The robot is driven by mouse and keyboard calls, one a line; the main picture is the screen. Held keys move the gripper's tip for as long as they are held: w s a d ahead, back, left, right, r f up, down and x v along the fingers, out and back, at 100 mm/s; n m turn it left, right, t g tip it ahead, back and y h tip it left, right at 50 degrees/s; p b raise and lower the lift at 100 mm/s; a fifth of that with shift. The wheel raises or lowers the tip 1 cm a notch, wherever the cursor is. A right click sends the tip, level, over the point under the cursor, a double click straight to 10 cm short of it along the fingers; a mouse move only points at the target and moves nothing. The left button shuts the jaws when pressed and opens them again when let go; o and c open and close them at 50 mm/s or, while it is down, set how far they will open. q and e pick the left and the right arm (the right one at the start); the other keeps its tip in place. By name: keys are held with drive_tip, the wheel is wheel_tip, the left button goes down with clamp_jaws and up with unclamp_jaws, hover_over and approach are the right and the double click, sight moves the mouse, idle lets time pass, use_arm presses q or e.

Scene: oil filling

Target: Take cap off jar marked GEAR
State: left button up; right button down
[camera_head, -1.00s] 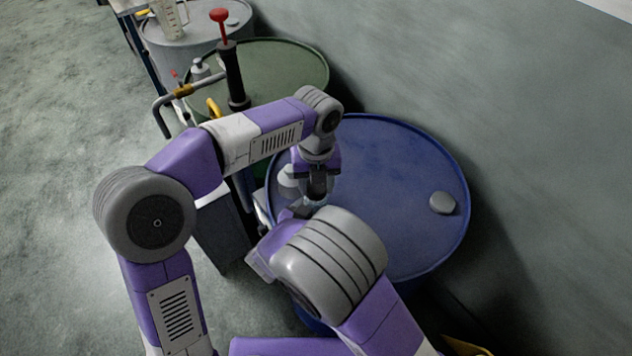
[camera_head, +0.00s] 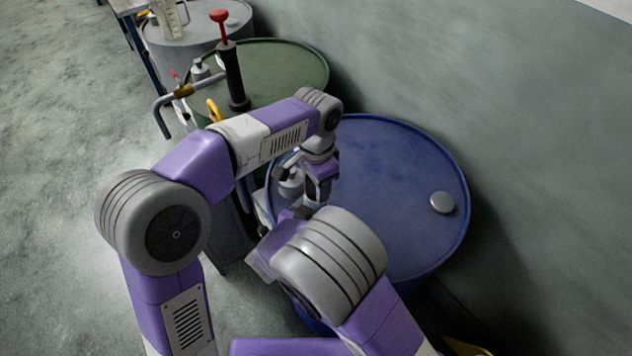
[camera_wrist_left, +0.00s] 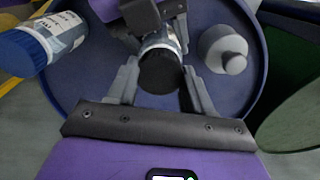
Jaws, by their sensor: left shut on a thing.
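A jar with a black cap (camera_wrist_left: 160,72) and a pale label stands in the middle of the left wrist view; its marking is unreadable. My left gripper (camera_wrist_left: 158,92) is shut on this cap from above, one finger on each side. In the head view my left gripper (camera_head: 318,192) points down over the blue drum's near-left part, and the cap is hidden there. My right gripper (camera_wrist_left: 160,22) is at the jar's body in the left wrist view, with a finger beside it. Whether it grips is unclear. My right arm hides it in the head view.
A round bung (camera_head: 442,203) sits at the drum's right. A green drum (camera_head: 285,68) with a hand pump (camera_head: 234,75) stands behind.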

use_arm(q)
drive_tip(key=n, duration=1.7)
drive_tip(key=shift+n, duration=0.4)
drive_tip(key=n, duration=0.5)
drive_tip(key=shift+r+n, duration=0.1)
drive_tip(key=shift+n, duration=0.2)
drive_tip(key=shift+r, duration=0.2)
drive_tip(key=shift+r, duration=0.9)
